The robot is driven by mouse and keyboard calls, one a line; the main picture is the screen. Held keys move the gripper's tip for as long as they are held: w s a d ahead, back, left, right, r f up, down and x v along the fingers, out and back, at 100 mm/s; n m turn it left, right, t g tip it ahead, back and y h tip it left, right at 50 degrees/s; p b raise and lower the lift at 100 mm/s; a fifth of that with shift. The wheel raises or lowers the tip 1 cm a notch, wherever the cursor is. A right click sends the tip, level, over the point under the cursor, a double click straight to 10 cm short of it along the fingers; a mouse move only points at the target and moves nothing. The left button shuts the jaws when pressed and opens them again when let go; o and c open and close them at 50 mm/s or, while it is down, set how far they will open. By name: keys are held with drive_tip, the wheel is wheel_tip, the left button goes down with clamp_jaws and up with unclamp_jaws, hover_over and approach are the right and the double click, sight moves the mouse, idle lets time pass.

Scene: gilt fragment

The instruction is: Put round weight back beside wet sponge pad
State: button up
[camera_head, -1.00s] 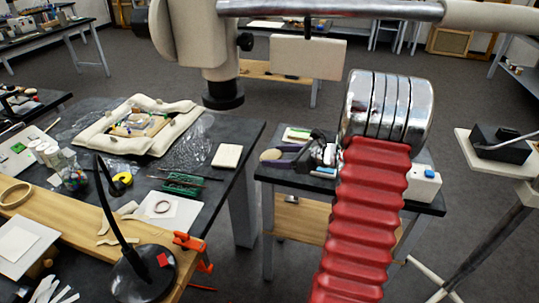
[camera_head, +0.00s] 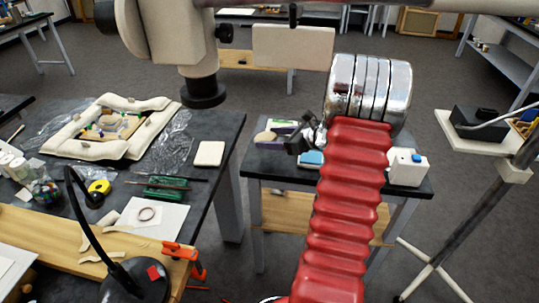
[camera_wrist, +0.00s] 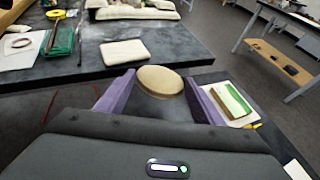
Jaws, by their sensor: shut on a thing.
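The round weight (camera_wrist: 160,80) is a tan, smooth disc between the two purple fingers of my gripper (camera_wrist: 160,92) in the wrist view. The fingers are shut on it. In the head view, the weight (camera_head: 265,137) and my gripper (camera_head: 284,130) show over the small dark side table. A cream square pad (camera_head: 209,153), likely the wet sponge pad, lies flat near the right edge of the dark workbench. This pad (camera_wrist: 124,53) is also beyond and left of the weight in the wrist view. The weight is apart from it.
A green tool case (camera_head: 165,187) and white sheet (camera_head: 150,215) lie near the pad, with an orange clamp (camera_head: 180,252) at the bench edge. A floor gap separates bench and side table (camera_head: 262,165). The side table bears a white box (camera_head: 408,168) and a green-and-white block (camera_wrist: 232,103).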

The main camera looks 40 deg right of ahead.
sight(267, 157)
drive_tip(key=shift+s+f, duration=0.1)
drive_tip(key=shift+f, duration=1.5)
drive_tip(key=shift+f, duration=0.1)
drive_tip(key=shift+f, duration=1.8)
drive_tip(key=shift+f, duration=0.4)
drive_tip(key=shift+s+f, duration=0.1)
drive_tip(key=shift+f, duration=0.05)
drive_tip(key=o, duration=1.4)
drive_tip(key=shift+s+a+f, duration=0.1)
drive_tip(key=shift+a+f, duration=0.05)
drive_tip(key=shift+f, duration=0.1)
drive_tip(key=shift+o, duration=0.2)
drive_tip(key=shift+r, duration=0.5)
drive_tip(key=v, duration=1.2)
drive_tip(key=shift+d+r, duration=0.25)
drive_tip(key=shift+w, duration=0.2)
